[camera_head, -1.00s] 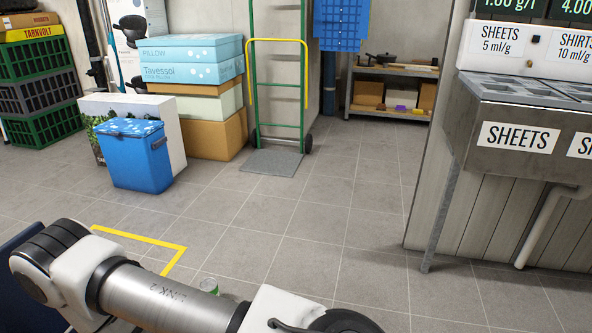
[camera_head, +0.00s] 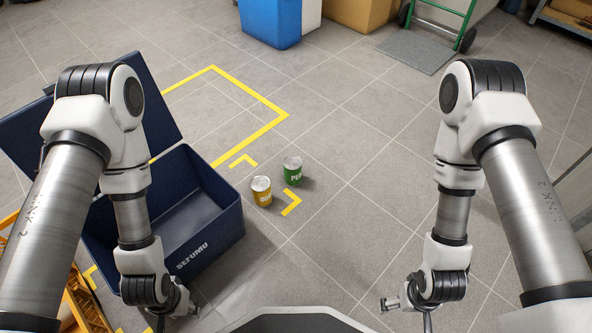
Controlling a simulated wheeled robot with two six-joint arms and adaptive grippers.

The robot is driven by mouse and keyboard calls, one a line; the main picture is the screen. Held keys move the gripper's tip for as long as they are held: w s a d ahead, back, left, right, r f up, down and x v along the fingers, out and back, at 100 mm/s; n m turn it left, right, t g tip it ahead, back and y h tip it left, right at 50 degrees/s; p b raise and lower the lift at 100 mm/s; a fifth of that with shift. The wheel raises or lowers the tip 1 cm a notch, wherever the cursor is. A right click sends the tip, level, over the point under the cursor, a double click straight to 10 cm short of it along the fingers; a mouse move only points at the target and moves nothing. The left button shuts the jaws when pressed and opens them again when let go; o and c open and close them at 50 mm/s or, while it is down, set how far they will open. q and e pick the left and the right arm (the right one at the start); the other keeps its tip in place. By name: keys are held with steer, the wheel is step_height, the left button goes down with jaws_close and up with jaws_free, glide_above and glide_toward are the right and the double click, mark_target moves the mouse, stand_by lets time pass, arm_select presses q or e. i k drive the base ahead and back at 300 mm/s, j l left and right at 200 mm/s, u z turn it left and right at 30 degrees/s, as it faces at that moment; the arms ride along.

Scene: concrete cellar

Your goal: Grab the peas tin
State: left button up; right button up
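The peas tin (camera_head: 292,171) is a green can with a pale top, standing upright on the grey tiled floor near the middle of the head view. A yellow tin (camera_head: 261,191) stands close beside it on the left. My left gripper (camera_head: 180,306) is low at the left, in front of the dark blue box, and mostly hidden by its own wrist. My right gripper (camera_head: 390,304) is low at the right, well away from the tins, with nothing seen in it. Its fingers are too small to judge.
A dark blue open box (camera_head: 222,236) marked SEFUMU, apparently empty, stands left of the tins. Yellow tape corners (camera_head: 291,203) mark the floor around the tins. The floor right of the tins is clear.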

mark_target(292, 164)
steer(key=i+l+u, duration=0.1)
steer(key=i+l, duration=0.15)
steer(key=i+l+u, duration=0.1)
steer(key=l, duration=0.35)
steer(key=i+l+u, duration=0.1)
steer(key=i+l, duration=0.4)
steer(key=l, duration=0.25)
steer(key=i+u, duration=0.05)
